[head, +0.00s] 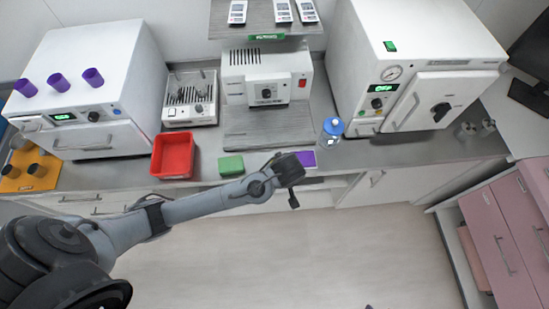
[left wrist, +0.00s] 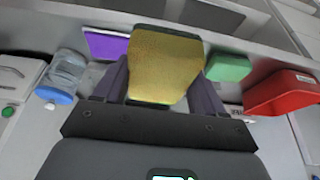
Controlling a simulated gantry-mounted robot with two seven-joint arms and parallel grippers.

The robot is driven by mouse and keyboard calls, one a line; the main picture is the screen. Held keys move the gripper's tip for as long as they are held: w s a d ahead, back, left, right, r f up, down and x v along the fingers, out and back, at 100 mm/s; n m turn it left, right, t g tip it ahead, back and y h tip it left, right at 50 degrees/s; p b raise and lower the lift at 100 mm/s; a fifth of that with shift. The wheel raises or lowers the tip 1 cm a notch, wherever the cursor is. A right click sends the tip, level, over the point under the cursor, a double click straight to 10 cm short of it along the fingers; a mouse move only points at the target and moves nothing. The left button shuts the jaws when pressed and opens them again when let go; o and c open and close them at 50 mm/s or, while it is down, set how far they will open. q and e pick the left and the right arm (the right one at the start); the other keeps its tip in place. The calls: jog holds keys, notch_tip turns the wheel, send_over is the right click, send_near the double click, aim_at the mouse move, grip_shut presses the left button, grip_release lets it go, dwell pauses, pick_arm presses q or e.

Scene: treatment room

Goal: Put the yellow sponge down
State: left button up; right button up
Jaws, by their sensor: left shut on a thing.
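The yellow sponge (left wrist: 165,62) is held between the two fingers of my left gripper (left wrist: 163,80) in the left wrist view. In the head view, my left gripper (head: 291,184) is at the counter's front edge, near a purple block; the sponge cannot be made out there. A green block (head: 231,165) lies on the counter to the left of the gripper and also shows in the wrist view (left wrist: 228,68). The purple block (head: 305,158) is partly hidden by the gripper; it shows at the sponge's left in the wrist view (left wrist: 105,45). My right gripper is not in view.
A red bin (head: 173,155) stands left of the green block. A blue-capped clear jar (head: 331,131) stands to the right. White machines line the back of the grey counter (head: 390,150). Pink drawers (head: 503,245) are at right; the floor (head: 300,260) is clear.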

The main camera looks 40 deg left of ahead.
pick_arm(q)
jog(key=a, duration=0.1)
jog(key=a+f, duration=0.1)
jog(key=a, duration=0.1)
jog(key=shift+s+f, duration=0.2)
jog(key=shift+f, duration=0.1)
send_near(264, 160)
jog(key=shift+w+a+f+p, duration=0.3)
jog(key=shift+w+a+f, duration=0.15)
jog(key=shift+w, duration=0.2)
jog(key=shift+w+a+f, duration=0.2)
jog(key=shift+a+f, duration=0.1)
jog(key=shift+a, duration=0.05)
notch_tip(264, 160, down, 3)
jog(key=shift+f, duration=0.5)
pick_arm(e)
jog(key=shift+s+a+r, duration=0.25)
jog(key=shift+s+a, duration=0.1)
pick_arm(q)
jog(key=shift+f, duration=0.15)
jog(key=o, duration=1.1)
jog(key=shift+a, duration=0.1)
